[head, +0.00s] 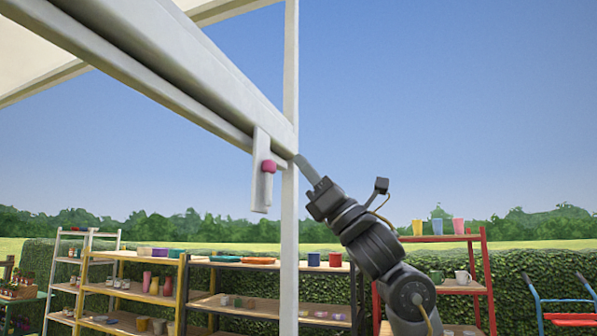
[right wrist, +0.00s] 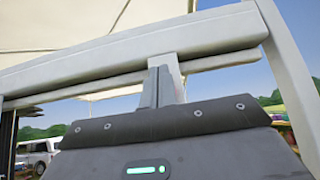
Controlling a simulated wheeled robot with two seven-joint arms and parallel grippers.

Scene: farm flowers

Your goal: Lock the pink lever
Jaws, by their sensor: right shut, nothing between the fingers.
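The pink lever (head: 268,166) sits on a short white bracket that hangs from the sloping white beam, in the head view. The lever's knob shows on the front of the bracket. My right gripper (head: 299,160) is shut and empty, just right of the lever and apart from it in the picture, close to the beam's lower end and the post. In the right wrist view my shut fingers (right wrist: 155,87) stand in front of the bracket (right wrist: 166,66), and the lever is mostly hidden behind them. My left gripper is not in view.
A white beam (head: 190,75) slopes overhead to an upright white post (head: 290,240) close by my right gripper. Shelves with pots (head: 150,285) stand behind to the left, and a red shelf (head: 485,280) to the right. Open sky surrounds the gripper's right side.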

